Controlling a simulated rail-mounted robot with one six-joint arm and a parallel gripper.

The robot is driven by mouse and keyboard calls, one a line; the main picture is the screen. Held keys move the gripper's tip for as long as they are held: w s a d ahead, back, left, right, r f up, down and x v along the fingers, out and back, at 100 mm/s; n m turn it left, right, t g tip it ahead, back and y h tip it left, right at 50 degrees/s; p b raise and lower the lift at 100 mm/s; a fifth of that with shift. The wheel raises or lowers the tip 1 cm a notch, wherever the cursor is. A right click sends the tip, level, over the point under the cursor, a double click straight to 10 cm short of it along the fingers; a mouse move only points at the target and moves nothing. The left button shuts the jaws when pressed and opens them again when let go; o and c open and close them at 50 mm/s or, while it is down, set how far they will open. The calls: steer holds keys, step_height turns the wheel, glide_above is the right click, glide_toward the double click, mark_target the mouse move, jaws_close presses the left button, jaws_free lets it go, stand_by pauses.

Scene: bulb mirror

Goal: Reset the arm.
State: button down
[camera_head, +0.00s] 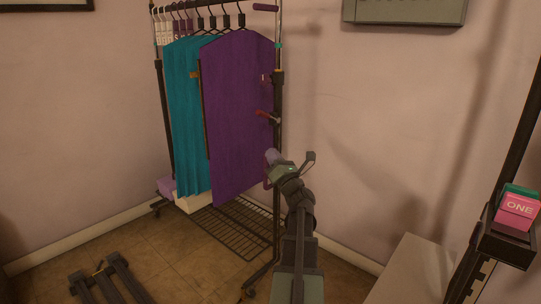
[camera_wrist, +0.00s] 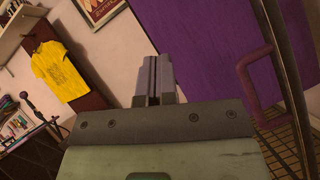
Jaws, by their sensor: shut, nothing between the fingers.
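My arm (camera_head: 297,225) reaches up from the bottom of the head view toward the clothes rack. My gripper (camera_head: 272,156) is at its far end, in front of the right edge of a purple garment panel (camera_head: 235,115). In the wrist view my gripper (camera_wrist: 154,75) has its two grey fingers together, with nothing held. The purple panel (camera_wrist: 215,45) fills the upper right of that view. A purple loop-shaped handle (camera_wrist: 247,85) is to the right of the fingers, apart from them.
A wheeled rack holds teal cloth (camera_head: 183,110) and several hangers, with a wire shelf (camera_head: 235,228) below. A pink block marked ONE (camera_head: 518,209) sits on a dark holder at right. A pale surface (camera_head: 410,272) is at lower right. A yellow shirt (camera_wrist: 60,70) hangs at left.

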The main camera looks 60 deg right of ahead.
steer(key=w+a+f+n+g+y, duration=0.3)
steer(key=a+f+n+g+y, duration=0.5)
steer(key=a+n, duration=0.6)
steer(key=w+a+f+n+g+y, duration=0.35)
steer(key=a+f+n+y, duration=0.25)
steer(key=a+f+n, duration=0.7)
steer(key=s+a+f+n+g+h+p, duration=0.1)
steer(key=s+a+f+n+g+h, duration=0.15)
steer(key=a+n+g, duration=0.6)
steer(key=s+a+f+n+g+h+p, duration=0.1)
steer(key=s+a+n+g+h, duration=0.2)
steer(key=a+n, duration=1.1)
steer(key=a+r+m+p, duration=0.2)
steer(key=r+p, duration=1.6)
steer(key=r, duration=0.1)
steer(key=a+r+m+p, duration=0.2)
steer(key=r+p, duration=1.7)
steer(key=shift+w+a, duration=0.15)
